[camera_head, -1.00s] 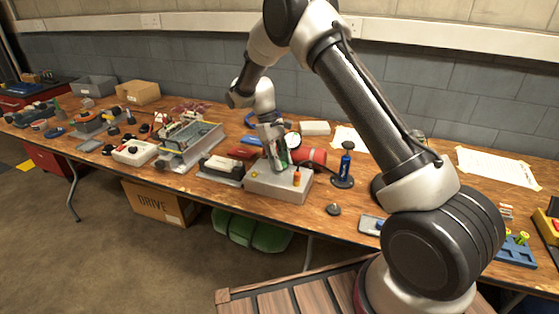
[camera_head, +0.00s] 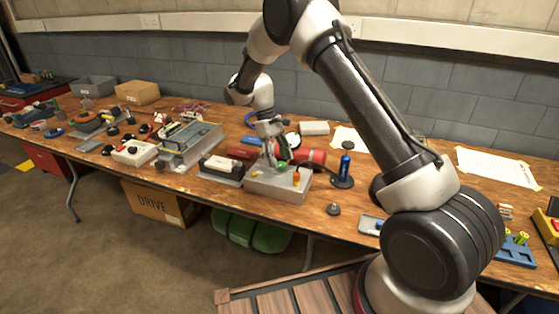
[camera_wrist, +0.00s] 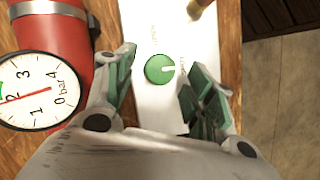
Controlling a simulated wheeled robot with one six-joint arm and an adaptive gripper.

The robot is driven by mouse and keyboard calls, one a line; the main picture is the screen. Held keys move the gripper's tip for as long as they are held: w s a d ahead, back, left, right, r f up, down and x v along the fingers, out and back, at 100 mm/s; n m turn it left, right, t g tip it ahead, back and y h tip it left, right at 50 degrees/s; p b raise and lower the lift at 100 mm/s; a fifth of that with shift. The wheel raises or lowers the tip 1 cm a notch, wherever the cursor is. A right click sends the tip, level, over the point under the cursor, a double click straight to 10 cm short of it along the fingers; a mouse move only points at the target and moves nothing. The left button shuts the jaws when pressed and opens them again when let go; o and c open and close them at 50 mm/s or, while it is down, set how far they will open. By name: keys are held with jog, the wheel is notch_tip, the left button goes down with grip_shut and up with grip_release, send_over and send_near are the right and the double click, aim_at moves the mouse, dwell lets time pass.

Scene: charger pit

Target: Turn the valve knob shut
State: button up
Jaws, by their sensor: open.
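The valve knob (camera_wrist: 158,70) is a round green knob with a short white mark on its top. It sits on a pale grey box (camera_head: 270,192), whose top also shows in the wrist view (camera_wrist: 160,115). The mark points right in the wrist view, towards small lettering at the panel's right side. Other lettering, seemingly "OPEN", stands above the knob. My gripper (camera_wrist: 161,76) is open over the box, one finger on each side of the knob, with visible gaps on both sides. In the head view my gripper (camera_head: 277,155) is just above the knob, which shows partly as green.
A red cylinder (camera_wrist: 62,32) with a white pressure gauge (camera_wrist: 38,92) lies close left of the box in the wrist view. An orange-topped fitting (camera_head: 297,178) stands on the box. Other devices crowd the bench leftwards.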

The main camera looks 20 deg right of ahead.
jog(key=v, duration=1)
jog(key=shift+w+r, duration=0.2)
jog(key=shift+r, duration=0.15)
jog(key=shift+a, duration=0.1)
jog(key=shift+m, duration=0.5)
jog(key=s, duration=0.1)
jog(key=s+d+f, duration=0.1)
jog(key=s, duration=0.1)
jog(key=s+f, duration=0.1)
jog(key=shift+s+d+f, duration=0.2)
jog(key=shift+s+f, duration=0.05)
jog(key=shift+s, duration=0.05)
jog(key=s+d+r+m+t, duration=0.1)
jog(key=s+d+r, duration=0.4)
jog(key=s, duration=0.6)
jog(key=s+d+r+m+t+y, duration=0.1)
jog(key=s+d+r+t, duration=0.3)
jog(key=s, duration=0.8)
jog(key=s+d+r+m+t+y, duration=0.1)
jog(key=s+d+r+m+t, duration=0.2)
jog(key=s+d+r, duration=0.4)
jog(key=shift+s+d+r, duration=0.25)
jog(key=shift+s+r, duration=1.7)
jog(key=shift+s, duration=0.2)
